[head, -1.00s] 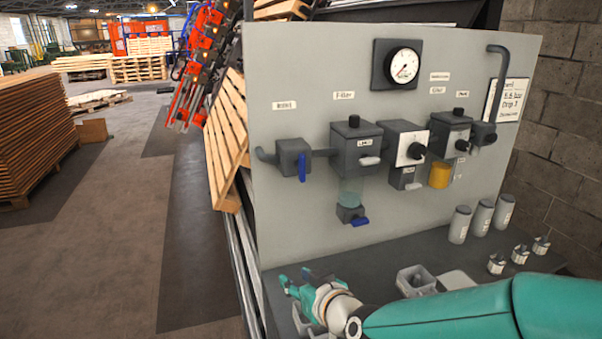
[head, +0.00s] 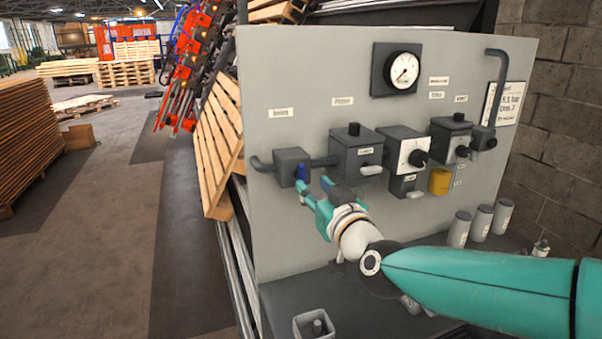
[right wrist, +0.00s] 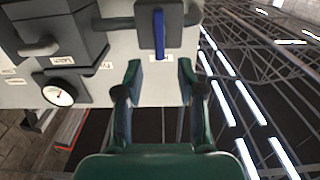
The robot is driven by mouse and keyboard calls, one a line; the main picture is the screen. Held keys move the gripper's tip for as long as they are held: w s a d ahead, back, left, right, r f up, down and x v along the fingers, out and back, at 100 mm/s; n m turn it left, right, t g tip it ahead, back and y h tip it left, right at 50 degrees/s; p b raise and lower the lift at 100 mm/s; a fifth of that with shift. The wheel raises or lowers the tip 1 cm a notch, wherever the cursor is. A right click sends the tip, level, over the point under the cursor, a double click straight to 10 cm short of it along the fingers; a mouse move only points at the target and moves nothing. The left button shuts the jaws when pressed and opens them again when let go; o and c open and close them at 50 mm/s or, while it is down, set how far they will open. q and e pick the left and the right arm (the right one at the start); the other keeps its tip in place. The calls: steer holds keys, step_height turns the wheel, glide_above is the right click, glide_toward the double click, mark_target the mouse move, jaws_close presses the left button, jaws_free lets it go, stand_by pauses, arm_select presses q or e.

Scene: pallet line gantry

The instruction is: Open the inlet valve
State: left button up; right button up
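The inlet valve (head: 287,167) is a grey box at the left of the panel, under a label that appears to read "Inlet". Its blue lever (head: 301,172) points down in the head view. The lever also shows at the top of the right wrist view (right wrist: 158,33). My right gripper (head: 315,186) is at the lever's lower end and partly covers it. In the right wrist view its two fingers (right wrist: 160,72) are spread and empty, with the lever just ahead, lined up with the gap. I cannot tell whether a finger touches it. My left gripper is not in view.
The filter housing (head: 356,153) stands close right of the valve, joined by a pipe. A gauge (head: 397,70) sits higher on the panel (head: 300,75). A small open container (head: 314,325) stands on the shelf below. Pallets (head: 218,140) lean beyond the panel's left edge.

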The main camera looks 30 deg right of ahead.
mark_target(303, 174)
steer(key=p+x, duration=0.1)
steer(key=x, duration=0.6)
steer(key=shift+w+d, duration=0.1)
steer(key=shift+w, duration=0.25)
jaws_close()
